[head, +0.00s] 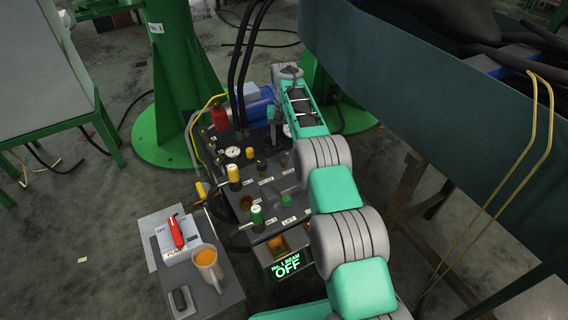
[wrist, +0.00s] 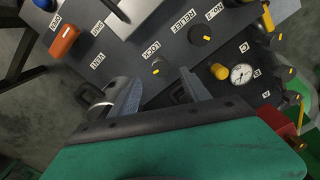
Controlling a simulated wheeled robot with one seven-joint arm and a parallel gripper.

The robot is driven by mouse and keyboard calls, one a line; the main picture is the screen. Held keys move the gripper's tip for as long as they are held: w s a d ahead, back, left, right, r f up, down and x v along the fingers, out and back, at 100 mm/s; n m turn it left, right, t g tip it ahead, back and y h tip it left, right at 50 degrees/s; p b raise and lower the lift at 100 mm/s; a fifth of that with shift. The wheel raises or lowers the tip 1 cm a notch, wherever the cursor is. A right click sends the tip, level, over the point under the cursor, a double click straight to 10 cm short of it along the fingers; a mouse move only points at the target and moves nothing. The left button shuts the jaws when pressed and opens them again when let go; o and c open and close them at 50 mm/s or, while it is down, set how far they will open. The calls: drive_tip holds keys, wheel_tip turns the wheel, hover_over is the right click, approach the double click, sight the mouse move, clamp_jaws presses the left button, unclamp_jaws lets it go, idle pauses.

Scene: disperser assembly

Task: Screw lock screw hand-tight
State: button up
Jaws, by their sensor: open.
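In the wrist view, a small dark knob with a yellow mark (wrist: 161,67) stands on the dark panel (wrist: 135,63) beside the LOCK label. I take it to be the lock screw. My gripper (wrist: 158,92) is open, its two grey fingers apart at the bottom of the view. The knob shows beyond the gap between the fingertips, and nothing is seen held. Whether a finger touches the panel cannot be told. In the head view, my arm reaches along the right side of the control stand (head: 328,178); the fingers and the lock screw cannot be made out there.
In the wrist view, an orange handle (wrist: 64,42), a RELIEF-side black knob (wrist: 201,35), a yellow knob (wrist: 219,71) and a gauge (wrist: 241,74) surround the lock knob. In the head view, a mug (head: 206,262) stands front left and a large teal bin (head: 440,110) lies right.

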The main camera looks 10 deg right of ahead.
sight(284, 155)
wheel_tip(284, 155, down, 7)
drive_tip(key=b, duration=0.2)
drive_tip(key=shift+f+b, duration=0.2)
drive_tip(key=shift+b, duration=0.15)
drive_tip(key=shift+c, duration=0.4)
clamp_jaws()
